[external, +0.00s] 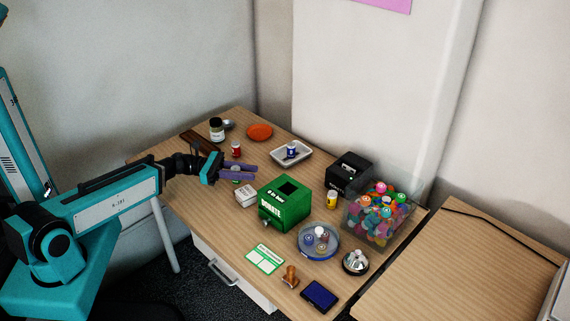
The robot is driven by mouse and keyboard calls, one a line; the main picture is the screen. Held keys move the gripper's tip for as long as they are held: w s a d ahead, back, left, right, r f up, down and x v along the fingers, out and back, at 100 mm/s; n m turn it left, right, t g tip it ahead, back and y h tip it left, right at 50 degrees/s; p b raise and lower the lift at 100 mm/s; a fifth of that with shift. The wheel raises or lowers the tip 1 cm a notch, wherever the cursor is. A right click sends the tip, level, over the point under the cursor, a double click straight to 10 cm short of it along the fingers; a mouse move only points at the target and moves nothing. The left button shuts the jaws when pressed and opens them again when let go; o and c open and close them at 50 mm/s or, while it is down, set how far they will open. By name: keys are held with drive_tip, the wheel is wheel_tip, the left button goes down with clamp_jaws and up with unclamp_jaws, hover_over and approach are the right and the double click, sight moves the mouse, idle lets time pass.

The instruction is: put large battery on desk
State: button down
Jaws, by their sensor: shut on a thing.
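The wooden desk (197,213) fills the middle of the external view. My gripper (253,172), with purple fingers, reaches over its left part, in front of the red-topped bottle-like item and behind the white box. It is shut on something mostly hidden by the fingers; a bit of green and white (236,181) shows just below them. I cannot tell if this is the large battery, or whether it touches the desk. A blue-and-white upright cylinder (291,150) stands in a pale tray (284,160). A yellow-and-white cylinder (332,200) stands right of the green donation box.
The green donation box (272,212) and a white box (246,196) stand close to my gripper. The red-topped item (236,148), a jar (216,132) and an orange dish (260,132) lie behind. A clear bin (355,231) of colourful items is at right. The desk's front left is bare.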

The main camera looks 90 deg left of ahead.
drive_tip(key=b, duration=0.3)
drive_tip(key=shift+w+a+f, duration=0.1)
drive_tip(key=shift+w+f, duration=0.05)
drive_tip(key=shift+w, duration=0.15)
drive_tip(key=shift+w+a+b, duration=0.15)
drive_tip(key=shift+w+a, duration=0.55)
drive_tip(key=shift+w, duration=0.2)
drive_tip(key=shift+w+a+b, duration=0.15)
drive_tip(key=shift+w+a, duration=0.5)
drive_tip(key=shift+w, duration=0.25)
drive_tip(key=shift+w+a, duration=0.3)
drive_tip(key=shift+w, duration=0.15)
drive_tip(key=shift+s+f, duration=0.1)
drive_tip(key=shift+f, duration=1.75)
drive_tip(key=shift+f, duration=0.15)
drive_tip(key=c, duration=1.7)
unclamp_jaws()
drive_tip(key=shift+s+r, duration=0.1)
drive_tip(key=shift+r, duration=0.1)
